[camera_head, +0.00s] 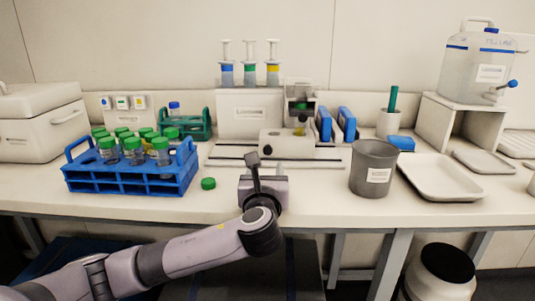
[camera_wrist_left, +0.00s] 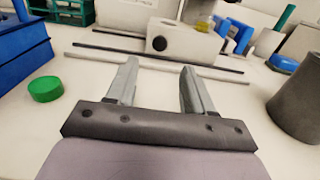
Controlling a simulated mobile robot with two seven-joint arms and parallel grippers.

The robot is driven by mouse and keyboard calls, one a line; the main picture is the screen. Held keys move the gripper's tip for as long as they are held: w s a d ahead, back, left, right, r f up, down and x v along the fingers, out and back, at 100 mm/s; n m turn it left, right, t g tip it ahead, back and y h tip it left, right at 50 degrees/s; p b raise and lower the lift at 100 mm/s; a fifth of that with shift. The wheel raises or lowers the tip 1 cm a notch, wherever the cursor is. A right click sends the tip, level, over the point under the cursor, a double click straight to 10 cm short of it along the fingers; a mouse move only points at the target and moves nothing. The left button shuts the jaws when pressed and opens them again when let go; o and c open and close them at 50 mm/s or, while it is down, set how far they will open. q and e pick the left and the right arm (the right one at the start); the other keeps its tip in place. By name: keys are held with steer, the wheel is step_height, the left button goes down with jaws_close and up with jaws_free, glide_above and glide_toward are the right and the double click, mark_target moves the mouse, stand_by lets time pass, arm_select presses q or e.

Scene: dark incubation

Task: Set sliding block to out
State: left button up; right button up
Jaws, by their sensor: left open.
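The sliding block (camera_head: 283,143) is a pale block with a dark round hole. My left gripper (camera_head: 264,171) is in front of the rails, apart from the block. In the left wrist view its two grey fingers (camera_wrist_left: 160,68) are spread with nothing between them. My right gripper is not in view.
A blue rack (camera_head: 130,180) with green-capped tubes stands left, with a loose green cap (camera_head: 208,183) beside it. A grey beaker (camera_head: 373,170) and a white tray (camera_head: 440,178) are to the right. Blue items (camera_head: 346,123) stand right of the block.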

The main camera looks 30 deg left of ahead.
mark_target(268, 151)
arm_select(q)
steer(key=x, duration=0.8)
steer(key=shift+b, duration=0.35)
steer(key=shift+w+a, duration=0.3)
steer(key=shift+w, duration=0.25)
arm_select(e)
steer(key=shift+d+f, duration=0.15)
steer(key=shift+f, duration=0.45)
